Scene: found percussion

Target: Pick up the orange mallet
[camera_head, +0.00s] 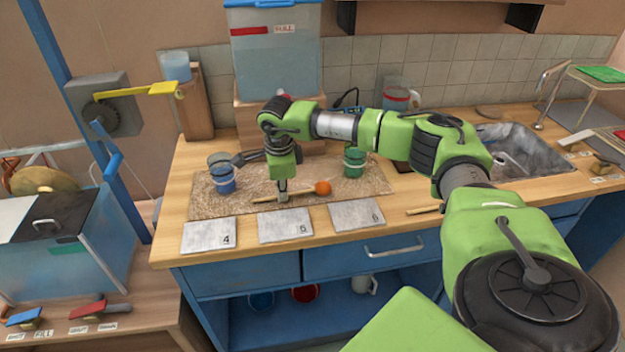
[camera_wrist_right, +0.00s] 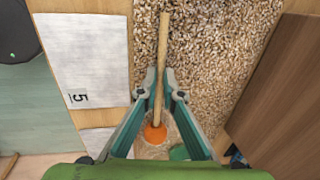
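The orange mallet (camera_head: 322,188) has a round orange head and a thin wooden handle. It is over the speckled mat (camera_head: 225,207), behind the grey cards; I cannot tell whether it touches the mat. My right gripper (camera_head: 283,197) points down at the middle of the handle. In the right wrist view, my fingertips (camera_wrist_right: 162,85) are close together, one on each side of the handle, and look shut on it. The orange head (camera_wrist_right: 155,133) shows between the fingers there. My left gripper is not in view.
A blue cup (camera_head: 223,182) and a green cup (camera_head: 354,165) stand on the mat, left and right of my gripper. Numbered grey cards (camera_head: 285,226) lie along the counter's front. A large clear container (camera_head: 275,55) stands behind; a sink (camera_head: 520,150) is at right.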

